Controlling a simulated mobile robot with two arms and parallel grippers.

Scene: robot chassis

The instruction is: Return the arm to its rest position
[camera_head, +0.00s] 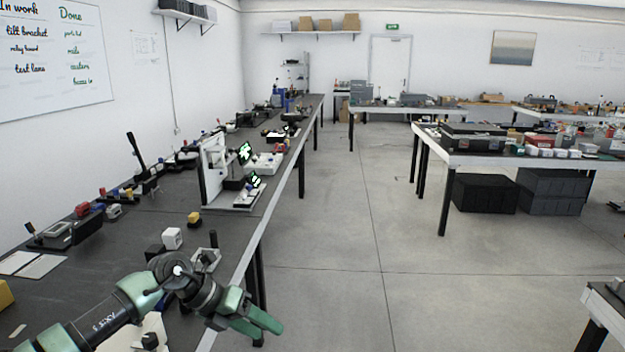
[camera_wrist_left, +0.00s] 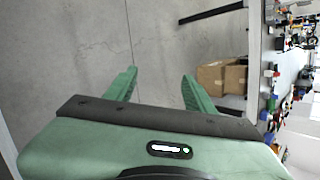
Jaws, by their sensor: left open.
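My left arm comes in from the lower left in the head view, over the near end of the dark workbench (camera_head: 120,235). Its green left gripper (camera_head: 268,326) reaches past the bench's right edge and hangs above the grey floor, pointing to the lower right. In the left wrist view, the two green fingers of the left gripper (camera_wrist_left: 160,85) stand apart with nothing between them. Beyond them lies bare floor. My right gripper is in neither view.
A cardboard box (camera_wrist_left: 221,77) shows below bench level in the wrist view. The central floor (camera_head: 365,240) is clear.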

